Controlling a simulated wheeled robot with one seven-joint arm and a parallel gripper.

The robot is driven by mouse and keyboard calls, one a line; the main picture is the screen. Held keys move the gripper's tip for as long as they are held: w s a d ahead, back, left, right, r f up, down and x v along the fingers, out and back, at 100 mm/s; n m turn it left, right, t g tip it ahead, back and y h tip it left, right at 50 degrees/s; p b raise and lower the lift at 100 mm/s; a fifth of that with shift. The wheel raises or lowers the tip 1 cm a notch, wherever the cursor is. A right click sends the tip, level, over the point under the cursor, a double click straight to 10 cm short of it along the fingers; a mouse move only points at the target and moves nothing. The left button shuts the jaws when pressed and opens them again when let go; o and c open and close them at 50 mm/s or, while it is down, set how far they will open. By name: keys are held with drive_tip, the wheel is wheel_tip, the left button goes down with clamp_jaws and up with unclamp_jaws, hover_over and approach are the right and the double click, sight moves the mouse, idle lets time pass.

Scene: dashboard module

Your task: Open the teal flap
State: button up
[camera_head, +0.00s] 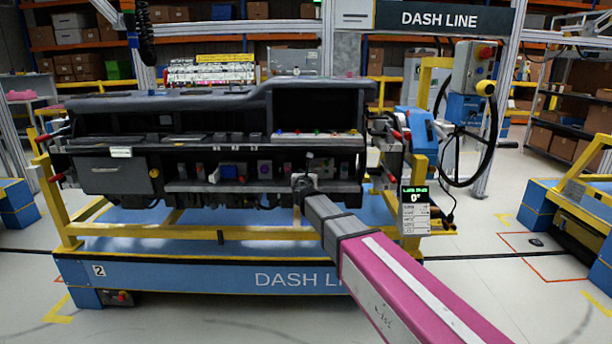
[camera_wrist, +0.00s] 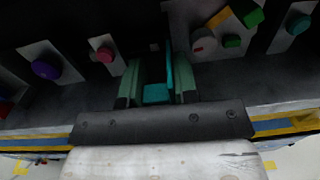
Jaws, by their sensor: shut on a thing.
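The dashboard module (camera_head: 265,92) rests on a yellow and blue stand. My gripper (camera_head: 304,183) reaches the lower shelf of the dashboard, right of its middle. In the wrist view, my gripper (camera_wrist: 158,82) has its fingers on either side of a teal piece, the teal flap (camera_wrist: 157,93), and is shut on it. A thin teal strip (camera_wrist: 168,66) stands upright just beyond, by the right finger. The fingers hide part of the flap, and its angle is hard to tell. In the head view my gripper hides the flap.
A display (camera_head: 415,197) reads 0°. A steering wheel (camera_head: 493,125) stands at right.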

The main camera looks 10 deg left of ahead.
drive_tip(key=shift+w+a+m+h, duration=0.1)
drive_tip(key=shift+a+m+h, duration=0.2)
drive_tip(key=shift+m+h, duration=0.55)
drive_tip(key=shift+w+a+m+h, duration=0.1)
drive_tip(key=shift+a+m+h, duration=0.25)
drive_tip(key=shift+h, duration=0.8)
drive_tip(key=shift+w+a+m+h, duration=0.1)
drive_tip(key=shift+a+m+h, duration=0.1)
drive_tip(key=shift+m+h, duration=0.65)
drive_tip(key=shift+h, duration=0.35)
drive_tip(key=o, duration=0.8)
drive_tip(key=shift+s, duration=0.1)
drive_tip(key=shift+o, duration=0.2)
drive_tip(key=shift+s, duration=0.2)
drive_tip(key=s+a, duration=0.1)
drive_tip(key=s, duration=0.9)
drive_tip(key=shift+s+a, duration=0.15)
drive_tip(key=shift+a, duration=0.15)
